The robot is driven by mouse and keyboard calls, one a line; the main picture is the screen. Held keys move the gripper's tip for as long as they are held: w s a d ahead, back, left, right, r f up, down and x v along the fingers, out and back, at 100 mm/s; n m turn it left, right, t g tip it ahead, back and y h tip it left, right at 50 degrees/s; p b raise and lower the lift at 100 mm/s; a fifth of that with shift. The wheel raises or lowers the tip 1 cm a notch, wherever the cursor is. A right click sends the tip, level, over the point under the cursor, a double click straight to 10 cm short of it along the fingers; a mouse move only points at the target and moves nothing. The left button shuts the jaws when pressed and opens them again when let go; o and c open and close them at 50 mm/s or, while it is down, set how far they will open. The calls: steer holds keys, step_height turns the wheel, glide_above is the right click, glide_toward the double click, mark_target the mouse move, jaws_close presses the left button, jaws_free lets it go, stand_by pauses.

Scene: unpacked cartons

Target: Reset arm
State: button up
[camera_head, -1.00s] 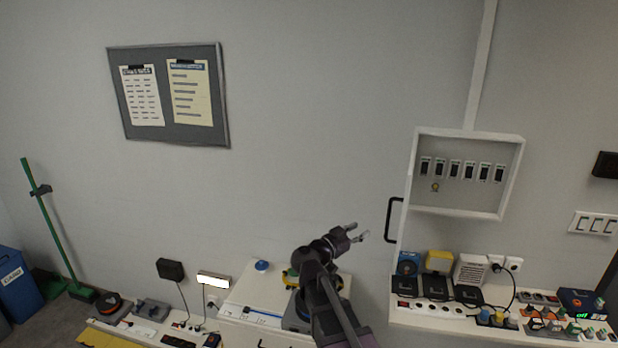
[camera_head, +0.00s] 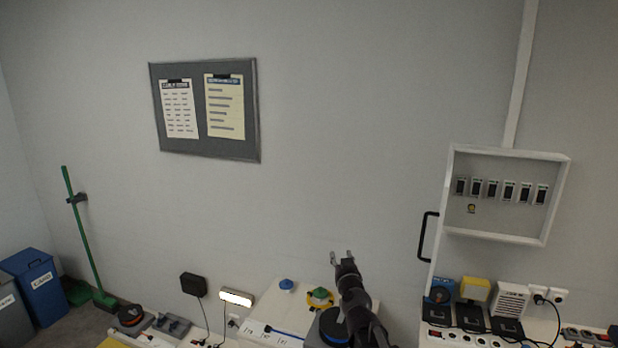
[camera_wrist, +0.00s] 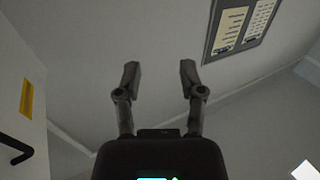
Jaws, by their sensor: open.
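My gripper (camera_head: 342,256) is raised in front of the bare grey wall, above a white bench unit (camera_head: 262,312). Its fingers point up in the head view. In the wrist view my gripper (camera_wrist: 160,78) shows two dark fingers spread apart, with nothing between them. It touches nothing that I can see.
A notice board (camera_head: 250,110) hangs on the wall at left. An open switch box (camera_head: 552,205) with a black handle (camera_head: 424,236) is at right. A blue knob (camera_head: 286,285) and a yellow-green item (camera_head: 320,297) sit near my arm. Blue bin (camera_head: 38,288) at far left.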

steer(key=s+f+n+g+y+b, duration=0.1)
steer(key=s+f+g+b, duration=0.15)
steer(key=f, duration=0.35)
steer(key=s+f+n+g+y+b, duration=0.1)
steer(key=s+f+g, duration=0.3)
steer(key=f, duration=0.2)
steer(key=s+f+g+y+b, duration=0.1)
steer(key=s+f+g, duration=0.2)
steer(key=f, duration=0.3)
steer(key=s+d+f+m+g+h+b, duration=0.1)
steer(key=s+d+f+g+h+b, duration=0.1)
steer(key=s+d+f+g, duration=0.2)
steer(key=s+d+f+m+g+h+b, duration=0.1)
steer(key=s+d+f+g, duration=0.3)
steer(key=s, duration=0.6)
steer(key=shift+s+f+m+g+h+b, duration=0.3)
steer(key=shift+f+m+g+h+b, duration=0.15)
steer(key=shift+f+h, duration=0.4)
